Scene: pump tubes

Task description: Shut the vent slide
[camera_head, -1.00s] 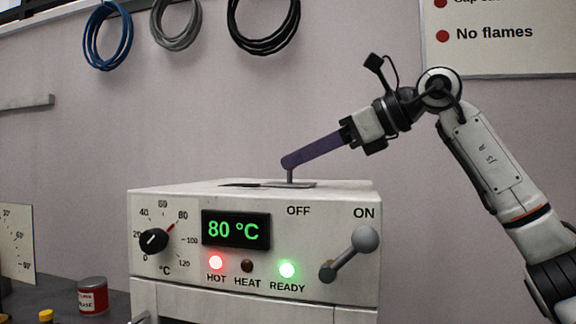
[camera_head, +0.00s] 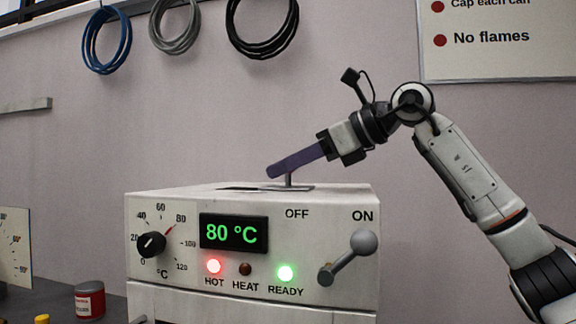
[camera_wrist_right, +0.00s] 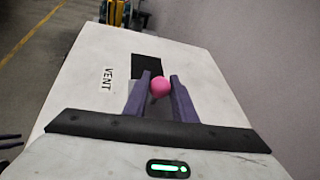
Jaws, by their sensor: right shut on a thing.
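The vent slide shows on top of the white oven as a flat metal plate (camera_head: 298,188) with a thin upright post (camera_head: 289,180). A pink ball knob (camera_wrist_right: 160,86) tops it in the right wrist view. My right gripper (camera_head: 277,169), with purple fingers, reaches in from the right at the post's top. In the right wrist view, the fingers (camera_wrist_right: 160,80) are shut on the knob, one on each side. A dark vent opening (camera_wrist_right: 147,67) shows beyond the knob, beside the word VENT. In the head view the fingers hide the knob. My left gripper is not in view.
The oven's front (camera_head: 310,275) has a dial (camera_head: 151,244), a display reading 80 °C (camera_head: 233,232) and a grey lever (camera_head: 348,258) towards ON. The HOT and READY lamps glow. A red can (camera_head: 90,301) stands at the lower left. The space above the oven is otherwise clear.

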